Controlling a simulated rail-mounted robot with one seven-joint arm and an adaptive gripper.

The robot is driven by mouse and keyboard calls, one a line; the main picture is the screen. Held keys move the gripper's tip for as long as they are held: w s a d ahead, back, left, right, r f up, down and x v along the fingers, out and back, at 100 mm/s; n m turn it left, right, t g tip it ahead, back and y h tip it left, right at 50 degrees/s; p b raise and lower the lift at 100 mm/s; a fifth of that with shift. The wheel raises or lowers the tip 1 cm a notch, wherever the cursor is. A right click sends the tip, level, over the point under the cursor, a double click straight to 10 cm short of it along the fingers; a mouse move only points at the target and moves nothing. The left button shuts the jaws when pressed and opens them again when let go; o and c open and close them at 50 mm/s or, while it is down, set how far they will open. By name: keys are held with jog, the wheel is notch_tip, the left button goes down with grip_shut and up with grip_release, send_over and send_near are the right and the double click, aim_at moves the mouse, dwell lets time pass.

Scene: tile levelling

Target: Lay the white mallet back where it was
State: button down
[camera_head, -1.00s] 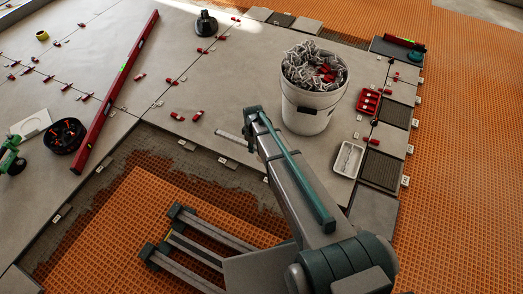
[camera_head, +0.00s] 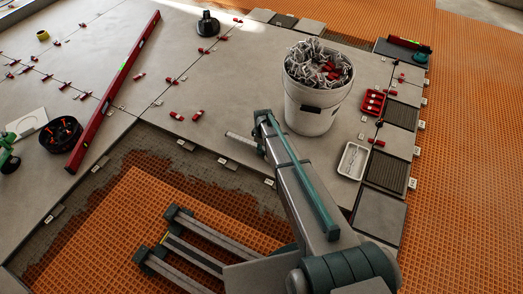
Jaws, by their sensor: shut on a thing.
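I cannot make out the white mallet in this view. My gripper is not visible either; only links of my arm show, rising from the lower right towards the bucket, and they hide part of the floor behind them. A pale flat pad (camera_head: 27,121) with a faint rounded shape lies on the tiles at the far left; I cannot tell what it is.
A white bucket (camera_head: 311,121) full of grey clips stands behind my arm. A white tray (camera_head: 343,172), a red tray (camera_head: 373,103) and a ruler-like strip (camera_head: 242,141) lie nearby. A long red level (camera_head: 116,89) and a dark round bowl (camera_head: 61,148) are left. Open tile lies mid-left.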

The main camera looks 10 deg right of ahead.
jog(key=shift+r, duration=0.1)
jog(key=c, duration=1)
grip_release()
notch_tip(320, 180, up, 12)
jog(key=f+p, duration=0.1)
jog(key=p, duration=0.4)
jog(key=s+r+m+g, duration=0.3)
jog(key=s, duration=1.1)
jog(key=s+r+m+g, duration=0.3)
jog(key=s+g, duration=0.1)
jog(key=s, duration=1.1)
jog(key=s+r+m+g, duration=0.3)
jog(key=s+m+g, duration=0.1)
jog(key=s, duration=1.1)
jog(key=shift+d+r, duration=0.2)
